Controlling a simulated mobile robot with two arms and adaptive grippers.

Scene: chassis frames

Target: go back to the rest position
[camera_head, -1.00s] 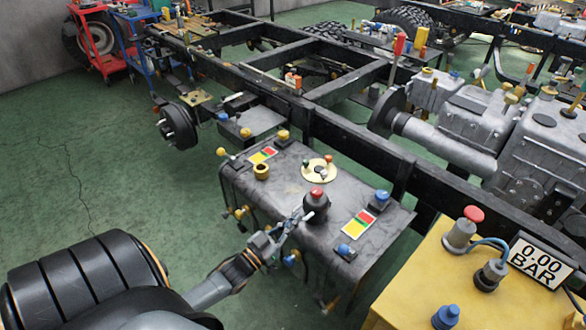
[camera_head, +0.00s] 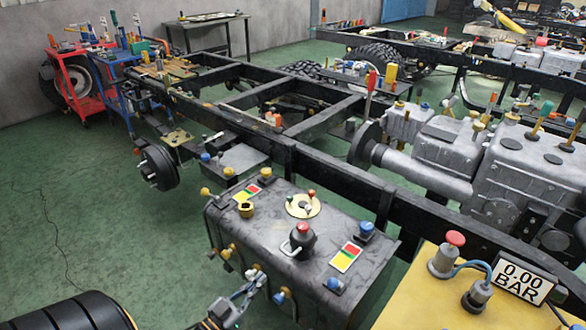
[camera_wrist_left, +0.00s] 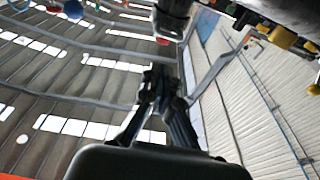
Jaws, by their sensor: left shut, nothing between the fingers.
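My left gripper (camera_head: 256,281) shows at the bottom of the head view, in front of the near side of a dark grey tank (camera_head: 265,245). Its fingers are together with nothing between them. In the left wrist view the closed fingers (camera_wrist_left: 162,78) point up at the roof of the hall. The black cylinder with a red cap (camera_head: 302,238) and a pale loop handle stands on the tank top, apart from the gripper. My right gripper is not in view.
Blue and yellow fittings stick out of the tank's near side, close to my left gripper. A yellow block with a pressure display (camera_head: 522,281) stands at the lower right. A black chassis frame (camera_head: 340,160) runs behind the tank. Green floor (camera_head: 90,210) is clear on the left.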

